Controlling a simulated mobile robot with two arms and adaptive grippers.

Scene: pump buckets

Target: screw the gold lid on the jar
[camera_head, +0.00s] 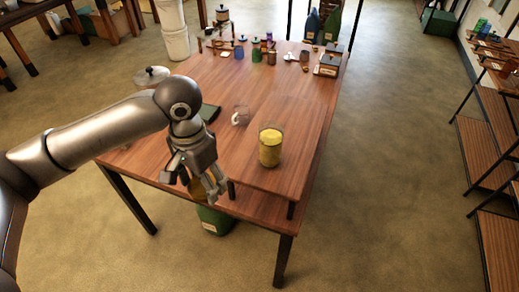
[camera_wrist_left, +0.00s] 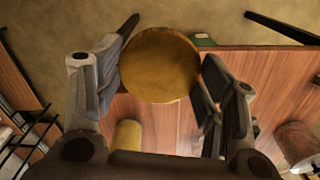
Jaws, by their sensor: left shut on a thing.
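The jar (camera_head: 270,147) is clear glass with yellow contents. It stands upright and open-topped near the front right of the wooden table. My left gripper (camera_head: 202,190) is shut on the gold lid (camera_head: 197,188), to the left of the jar and apart from it, near the table's front edge. In the left wrist view the lid (camera_wrist_left: 160,65) is a round gold disc between the two fingers. The yellow of the jar (camera_wrist_left: 128,135) shows below the lid, partly hidden by my gripper. My right gripper is not in view.
A clear glass mug (camera_head: 240,116) stands behind the jar on the table (camera_head: 285,105). Several small jars, bottles and boxes line the far end. A round metal lid (camera_head: 152,75) is at the left edge. A green container (camera_head: 214,220) is on the floor below the front edge.

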